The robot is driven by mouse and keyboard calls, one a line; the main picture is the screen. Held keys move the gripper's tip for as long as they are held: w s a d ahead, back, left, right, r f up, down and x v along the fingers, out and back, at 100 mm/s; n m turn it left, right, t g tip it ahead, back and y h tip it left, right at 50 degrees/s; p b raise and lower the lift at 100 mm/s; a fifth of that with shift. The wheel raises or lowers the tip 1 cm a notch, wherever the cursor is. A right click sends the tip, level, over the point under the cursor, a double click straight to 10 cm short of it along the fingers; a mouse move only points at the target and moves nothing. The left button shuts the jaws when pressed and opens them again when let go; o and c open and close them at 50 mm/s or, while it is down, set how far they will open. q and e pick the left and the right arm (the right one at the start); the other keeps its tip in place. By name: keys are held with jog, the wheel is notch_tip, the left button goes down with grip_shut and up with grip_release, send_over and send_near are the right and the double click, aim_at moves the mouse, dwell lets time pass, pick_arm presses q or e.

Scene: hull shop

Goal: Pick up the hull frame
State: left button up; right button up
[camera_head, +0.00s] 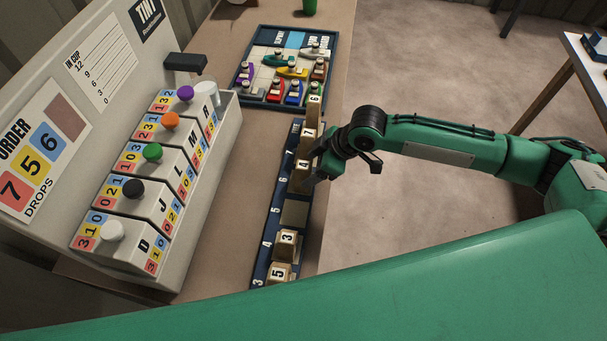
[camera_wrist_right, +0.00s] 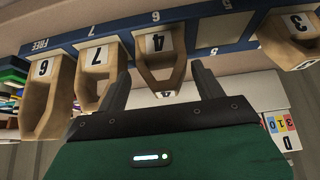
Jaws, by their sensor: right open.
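Several tan wooden hull frames with number labels stand in a row on a dark blue rack (camera_head: 266,243). Frame 4 (camera_head: 302,176) is in the middle of the row, and it also shows in the wrist view (camera_wrist_right: 161,62). Frame 7 (camera_head: 306,140) and frame 6 (camera_head: 314,106) are beyond it; frame 3 (camera_head: 286,245) and frame 5 (camera_head: 278,272) are nearer. My right gripper (camera_head: 318,172) is open at frame 4. In the wrist view its fingers (camera_wrist_right: 161,85) lie on either side of that frame, without a visible grip. My left gripper is not in view.
An empty slot (camera_head: 294,213) lies between frames 4 and 3. A tint dispenser (camera_head: 160,190) with coloured knobs stands left of the rack. A tray of small coloured boats (camera_head: 245,97) lies beyond it. Open floor (camera_head: 420,210) is to the right.

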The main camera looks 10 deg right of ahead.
aim_at(304, 175)
jog(key=x, duration=0.1)
jog(key=p+x, duration=0.1)
jog(key=x, duration=0.3)
jog(key=shift+s+d+f, duration=0.1)
jog(key=shift+s+f, duration=0.1)
jog(key=shift+s, duration=0.05)
jog(key=shift+c, duration=0.2)
jog(key=c, duration=0.7)
jog(key=shift+c, duration=0.3)
jog(key=shift+r, duration=0.15)
